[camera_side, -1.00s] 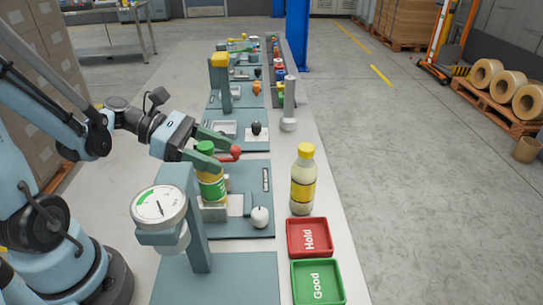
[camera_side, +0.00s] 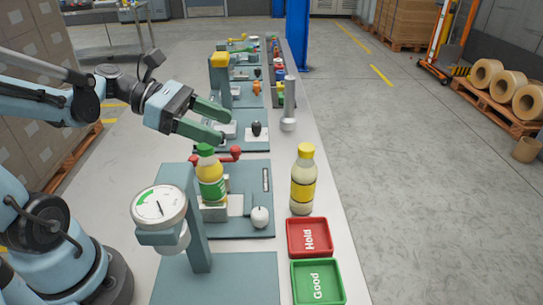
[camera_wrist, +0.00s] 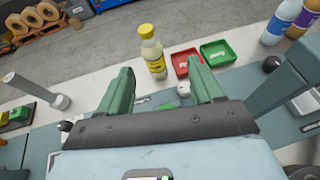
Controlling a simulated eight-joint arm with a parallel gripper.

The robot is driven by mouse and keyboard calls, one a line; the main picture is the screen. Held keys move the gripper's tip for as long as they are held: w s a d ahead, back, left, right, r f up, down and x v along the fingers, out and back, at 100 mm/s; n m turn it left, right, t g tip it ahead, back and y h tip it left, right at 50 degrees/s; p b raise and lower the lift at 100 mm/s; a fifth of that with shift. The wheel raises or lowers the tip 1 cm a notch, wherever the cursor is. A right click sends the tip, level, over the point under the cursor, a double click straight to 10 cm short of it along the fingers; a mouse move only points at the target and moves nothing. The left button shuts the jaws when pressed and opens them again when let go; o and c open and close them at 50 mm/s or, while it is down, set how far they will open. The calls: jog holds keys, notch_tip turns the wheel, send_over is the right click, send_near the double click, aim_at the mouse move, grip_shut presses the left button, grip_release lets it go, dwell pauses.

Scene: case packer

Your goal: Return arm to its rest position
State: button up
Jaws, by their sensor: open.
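My gripper (camera_side: 222,125) is open and empty, raised above the bench and a little above the green-capped bottle. Its two green fingers also show spread apart in the wrist view (camera_wrist: 163,92). The green-capped bottle (camera_side: 210,184), with a green and yellow label, stands upright in the fixture (camera_side: 240,198) on the teal plate, apart from the fingers. A yellow-capped bottle (camera_side: 303,185) stands upright on the bench to the right, and also shows in the wrist view (camera_wrist: 153,55).
A red Hold tray (camera_side: 309,224) and a green Good tray (camera_side: 317,267) lie empty at the bench's right edge. A dial gauge on a post (camera_side: 160,208) stands in front of the fixture. A red handle (camera_side: 235,153) sits behind the green-capped bottle. More stations line the bench behind.

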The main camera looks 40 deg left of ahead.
jog(key=w+d+r+n+t, duration=0.1)
jog(key=w+d, duration=0.3)
jog(key=w, duration=0.6)
jog(key=w+d+r+n+t+y, duration=0.1)
jog(key=w+d, duration=0.2)
jog(key=w, duration=0.7)
jog(key=shift+w+d+y, duration=0.2)
jog(key=shift+d+y, duration=0.1)
jog(key=shift+d, duration=0.05)
jog(key=shift+r, duration=0.1)
jog(key=shift+c, duration=0.2)
